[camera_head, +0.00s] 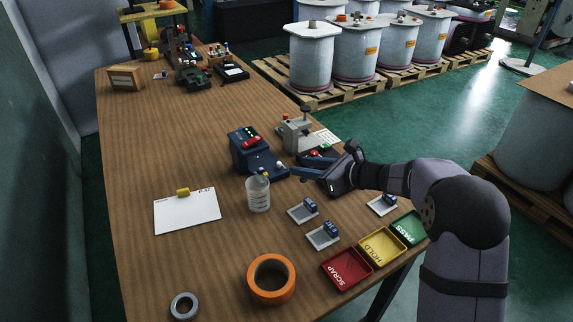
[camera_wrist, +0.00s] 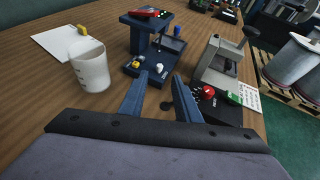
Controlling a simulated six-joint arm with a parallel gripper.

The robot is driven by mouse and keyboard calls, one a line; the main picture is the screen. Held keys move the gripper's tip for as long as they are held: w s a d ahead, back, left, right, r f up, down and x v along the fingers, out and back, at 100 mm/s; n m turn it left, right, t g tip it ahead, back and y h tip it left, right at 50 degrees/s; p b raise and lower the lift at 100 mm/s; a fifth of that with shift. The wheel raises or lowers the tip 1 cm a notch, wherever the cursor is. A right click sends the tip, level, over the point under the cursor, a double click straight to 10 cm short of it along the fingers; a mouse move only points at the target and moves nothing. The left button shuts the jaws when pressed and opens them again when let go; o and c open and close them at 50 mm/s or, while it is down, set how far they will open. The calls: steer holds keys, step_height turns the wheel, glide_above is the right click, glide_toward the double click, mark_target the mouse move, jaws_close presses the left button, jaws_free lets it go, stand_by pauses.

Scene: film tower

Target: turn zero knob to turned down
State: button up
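A dark blue instrument (camera_head: 248,150) with a red-lit display stands mid-table. It also shows ahead of my gripper in the wrist view (camera_wrist: 147,40). On its low front part are a yellow knob (camera_wrist: 137,64) and a white knob (camera_wrist: 159,66); I cannot tell which is the zero knob, nor read any marking. My gripper (camera_wrist: 162,80) is open, with a clear gap between its two blue fingers and nothing held. In the head view my gripper (camera_head: 298,173) is just right of the instrument's front. Its fingertips are close to the knobs, but contact cannot be told.
A grey press-like device (camera_head: 297,133) with a red button (camera_wrist: 208,90) stands close on the right. A clear beaker (camera_head: 258,195) stands in front of the instrument. Small parts on pads (camera_head: 322,238), coloured trays (camera_head: 347,269) and an orange tape roll (camera_head: 271,278) lie nearer.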

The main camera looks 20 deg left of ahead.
mark_target(280, 163)
steer(key=shift+p+x, duration=0.3)
steer(key=shift+x, duration=3.4)
steer(key=shift+r, duration=0.1)
jaws_close()
